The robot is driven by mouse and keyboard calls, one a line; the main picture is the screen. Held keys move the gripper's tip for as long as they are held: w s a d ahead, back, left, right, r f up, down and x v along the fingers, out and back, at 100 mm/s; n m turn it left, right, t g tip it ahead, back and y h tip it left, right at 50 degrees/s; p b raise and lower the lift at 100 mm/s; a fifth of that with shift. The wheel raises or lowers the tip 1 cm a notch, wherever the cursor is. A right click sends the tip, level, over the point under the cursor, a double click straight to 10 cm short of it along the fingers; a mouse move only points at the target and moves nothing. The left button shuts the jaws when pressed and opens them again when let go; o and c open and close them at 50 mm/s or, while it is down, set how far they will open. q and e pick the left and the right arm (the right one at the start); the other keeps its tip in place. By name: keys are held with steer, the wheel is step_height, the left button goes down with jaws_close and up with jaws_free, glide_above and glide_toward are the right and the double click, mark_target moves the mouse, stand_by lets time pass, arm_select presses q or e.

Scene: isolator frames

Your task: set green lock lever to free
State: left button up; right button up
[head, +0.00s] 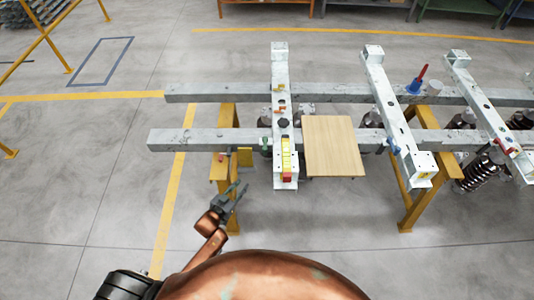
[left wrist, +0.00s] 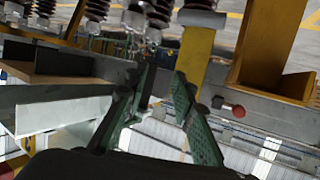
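A small dark green part (head: 266,146), which looks like the green lock lever, sits at the left side of the nearest isolator frame (head: 280,75). It is too small to tell its position. My left gripper (head: 238,188) is below and to the left of it, apart from it, in front of the yellow stand. In the left wrist view its two green fingers (left wrist: 164,75) are spread with nothing clearly held between them. I cannot make out the lever for certain in that view. My right gripper is not in view.
Two long grey beams (head: 185,139) on yellow trestles (head: 223,173) carry the frames. A wooden board (head: 333,147) lies right of the first frame. A red knob (left wrist: 238,111) shows beside the fingers in the left wrist view.

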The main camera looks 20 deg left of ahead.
mark_target(265, 150)
arm_select(q)
steer(key=w+d+r+m+t+h+b, duration=0.1)
steer(key=w+d+r+t+h, duration=0.15)
steer(key=r, duration=0.55)
steer(key=w+d+r+t+h+b, duration=0.1)
steer(key=w+d+r, duration=0.2)
steer(key=r, duration=0.5)
steer(key=shift+b+x, duration=0.45)
steer(key=shift+x, duration=3.2)
steer(key=shift+d+f, duration=0.1)
steer(key=shift+f, duration=0.1)
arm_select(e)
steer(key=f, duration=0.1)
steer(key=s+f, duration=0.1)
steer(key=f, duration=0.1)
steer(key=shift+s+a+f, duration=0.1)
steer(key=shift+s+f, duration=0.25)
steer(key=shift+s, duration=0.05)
arm_select(q)
jaws_close()
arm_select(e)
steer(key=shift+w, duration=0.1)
